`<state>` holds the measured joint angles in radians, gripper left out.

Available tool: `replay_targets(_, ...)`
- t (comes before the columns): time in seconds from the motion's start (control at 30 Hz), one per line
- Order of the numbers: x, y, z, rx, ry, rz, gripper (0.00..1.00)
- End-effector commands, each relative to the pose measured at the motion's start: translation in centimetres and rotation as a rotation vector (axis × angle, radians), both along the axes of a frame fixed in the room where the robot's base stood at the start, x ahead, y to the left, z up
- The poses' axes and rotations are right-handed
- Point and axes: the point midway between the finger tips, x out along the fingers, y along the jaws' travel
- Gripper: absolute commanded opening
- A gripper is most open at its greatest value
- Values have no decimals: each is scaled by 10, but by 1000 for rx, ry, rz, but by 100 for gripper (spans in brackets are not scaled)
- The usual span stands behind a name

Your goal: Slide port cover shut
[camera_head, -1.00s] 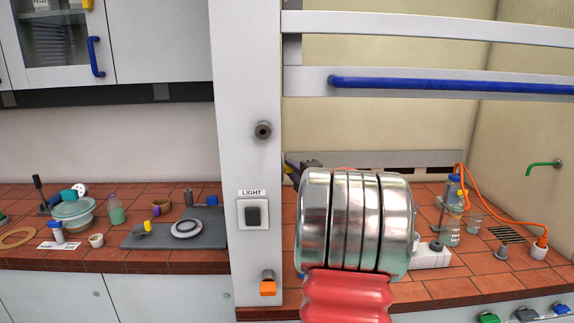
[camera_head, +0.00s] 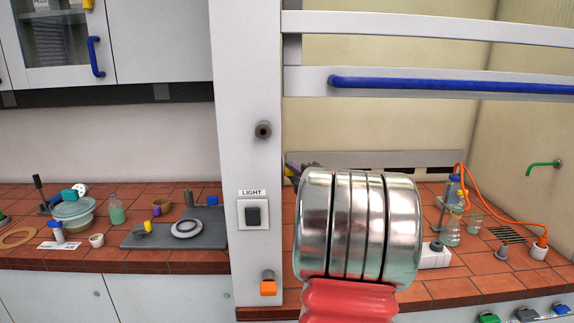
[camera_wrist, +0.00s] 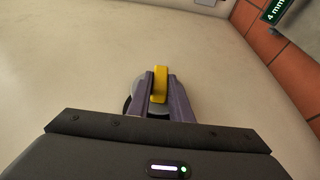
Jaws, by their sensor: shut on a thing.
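A yellow tab (camera_wrist: 159,84) stands upright between the two purple fingers of my gripper (camera_wrist: 160,92) in the wrist view. The fingers are shut on it. In the head view a small yellow bit (camera_head: 289,171) shows at the right edge of the white post, beside my dark gripper (camera_head: 296,168). My own metal arm link hides much of that area.
A blue bar (camera_head: 450,86) crosses above. Bottles with orange tubing (camera_head: 490,185) stand on the right bench. The left bench holds a grey tray (camera_head: 205,238) and glassware.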

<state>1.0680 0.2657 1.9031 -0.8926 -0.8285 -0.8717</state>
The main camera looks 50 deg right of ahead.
Motion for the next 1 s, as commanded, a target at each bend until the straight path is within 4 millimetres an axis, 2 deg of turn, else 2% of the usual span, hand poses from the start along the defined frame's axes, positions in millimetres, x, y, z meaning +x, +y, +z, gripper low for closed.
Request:
replay_targets(0.03, -2, 2, -6, 7, 8, -1, 0)
replay_targets(1.0, -14, 16, -7, 8, 10, -2, 0)
